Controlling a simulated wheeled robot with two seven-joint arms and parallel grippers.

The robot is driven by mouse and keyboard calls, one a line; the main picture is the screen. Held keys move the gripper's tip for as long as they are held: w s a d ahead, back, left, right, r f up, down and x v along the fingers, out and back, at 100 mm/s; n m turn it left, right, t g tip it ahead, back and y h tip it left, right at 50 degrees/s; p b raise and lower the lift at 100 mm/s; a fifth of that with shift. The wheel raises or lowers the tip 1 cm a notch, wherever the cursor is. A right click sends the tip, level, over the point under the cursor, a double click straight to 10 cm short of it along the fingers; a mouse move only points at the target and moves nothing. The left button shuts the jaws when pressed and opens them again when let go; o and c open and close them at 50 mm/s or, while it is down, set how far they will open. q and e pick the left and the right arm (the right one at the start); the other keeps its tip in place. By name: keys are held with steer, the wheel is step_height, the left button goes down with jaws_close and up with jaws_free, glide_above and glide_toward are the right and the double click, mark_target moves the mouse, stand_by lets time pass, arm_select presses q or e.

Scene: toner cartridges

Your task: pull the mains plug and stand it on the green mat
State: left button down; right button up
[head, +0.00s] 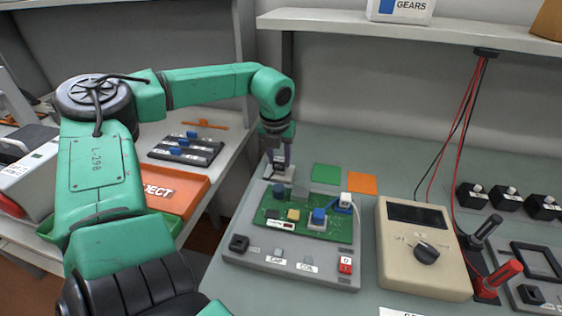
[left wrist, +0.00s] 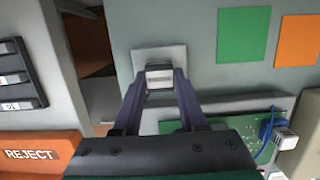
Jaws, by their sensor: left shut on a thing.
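My left gripper (head: 279,164) reaches down behind the board fixture, left of the green mat (head: 327,174). In the left wrist view its two fingers (left wrist: 160,82) are shut on a small pale block with a dark label, the mains plug (left wrist: 160,72). The plug is over a light square plate (left wrist: 146,55), which looks like its socket. I cannot tell whether the plug is still seated or just above the plate. The green mat (left wrist: 243,34) is empty, to the right of the gripper. My right gripper is not in view.
An orange mat (head: 362,184) lies right of the green one. The fixture with a green circuit board (head: 305,223) stands in front, a beige meter (head: 424,275) to the right. The orange reject tray (head: 178,191) is on the left. The bench behind the mats is clear.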

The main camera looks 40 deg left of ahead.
mark_target(279, 160)
arm_select(q)
steer(key=shift+r+p, duration=1.2)
steer(key=shift+r, duration=1.3)
stand_by(0.4)
steer(key=shift+r+p, duration=1.2)
steer(key=shift+r, duration=0.85)
